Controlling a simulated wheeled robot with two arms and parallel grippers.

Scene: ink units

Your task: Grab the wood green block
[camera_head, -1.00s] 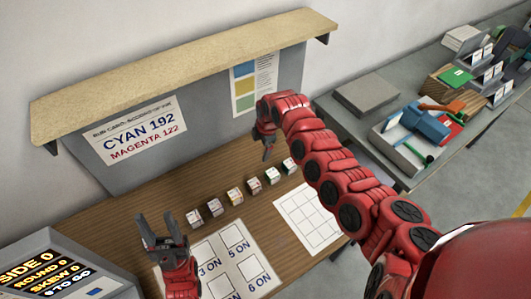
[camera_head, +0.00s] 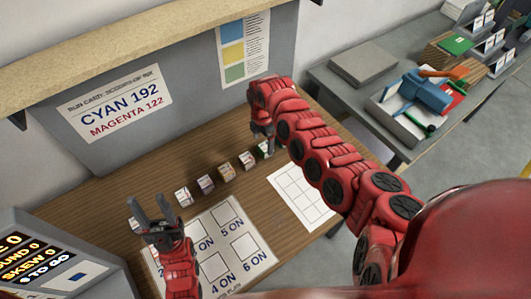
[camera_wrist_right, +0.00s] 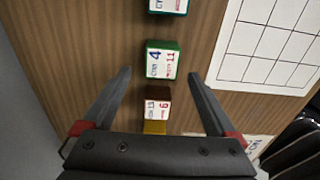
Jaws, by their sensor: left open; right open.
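A green block (camera_wrist_right: 162,60) with a white printed top stands in a row of small blocks in the right wrist view. It lies between and slightly beyond the fingertips of my right gripper (camera_wrist_right: 160,76), which is open and empty. A second green-edged block (camera_wrist_right: 168,5) is cut off at the top of that view. A brown block (camera_wrist_right: 157,104) and a yellow block (camera_wrist_right: 154,127) lie nearer the palm. In the head view, my right gripper (camera_head: 262,138) is over the far right end of the row. My left gripper (camera_head: 149,205) is open and empty at the left.
The wooden table (camera_head: 120,190) holds a white numbered sheet (camera_head: 215,225) and a white grid sheet (camera_head: 300,190). A grey board (camera_head: 190,90) stands behind the row, with a shelf above. A display box (camera_head: 50,260) is front left. A grey side table (camera_head: 345,100) holds assorted items.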

